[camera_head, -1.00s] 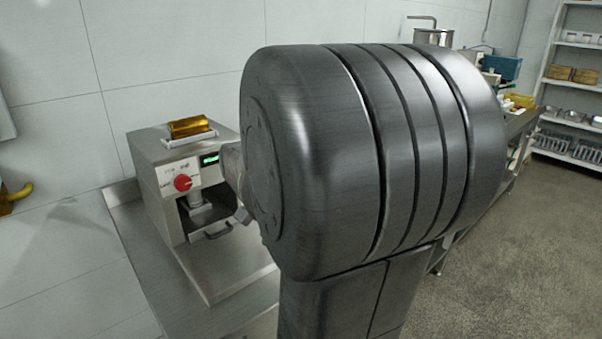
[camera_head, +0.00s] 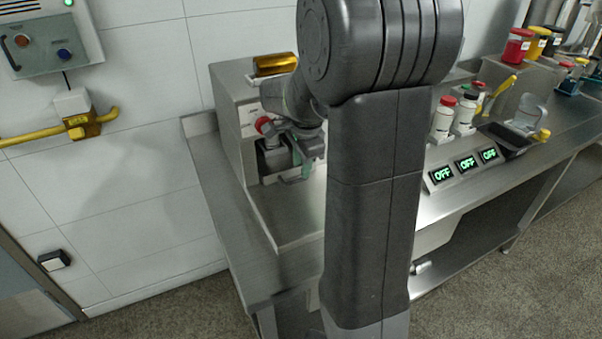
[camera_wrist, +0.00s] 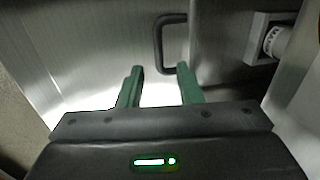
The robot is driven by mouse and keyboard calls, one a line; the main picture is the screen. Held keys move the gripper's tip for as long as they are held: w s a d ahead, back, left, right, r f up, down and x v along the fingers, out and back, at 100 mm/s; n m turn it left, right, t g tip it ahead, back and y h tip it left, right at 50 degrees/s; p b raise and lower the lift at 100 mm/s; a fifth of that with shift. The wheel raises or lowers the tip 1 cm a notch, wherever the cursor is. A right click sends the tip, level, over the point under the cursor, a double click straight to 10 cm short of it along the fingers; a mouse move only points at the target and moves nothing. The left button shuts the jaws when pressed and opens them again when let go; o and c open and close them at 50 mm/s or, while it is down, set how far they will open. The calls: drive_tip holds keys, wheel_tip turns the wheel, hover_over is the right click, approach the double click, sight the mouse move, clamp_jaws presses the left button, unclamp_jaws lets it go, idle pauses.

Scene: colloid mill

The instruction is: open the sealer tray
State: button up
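The sealer (camera_head: 228,135) is a stainless steel box with a red knob (camera_head: 264,125) on its front and an open bay below. The tray's dark loop handle (camera_wrist: 157,42) shows in the wrist view on a grey metal face, just beyond my fingertips. My gripper (camera_wrist: 160,78) has two green fingers spread apart with nothing between them. The right fingertip is close to the handle's lower end; I cannot tell whether they touch. In the head view my gripper (camera_head: 305,163) is at the sealer's front, and my arm hides much of the tray.
A gold roll (camera_head: 275,64) lies on top of the sealer. To the right, bottles (camera_head: 443,118) and lit OFF displays (camera_head: 466,165) stand on the steel counter. A yellow pipe (camera_head: 40,135) runs along the left wall.

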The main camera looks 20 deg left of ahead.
sight(301, 180)
drive_tip(key=shift+w+a+f, duration=0.15)
drive_tip(key=shift+f, duration=0.75)
drive_tip(key=shift+w+a+f, duration=0.1)
drive_tip(key=shift+f, duration=0.8)
clamp_jaws()
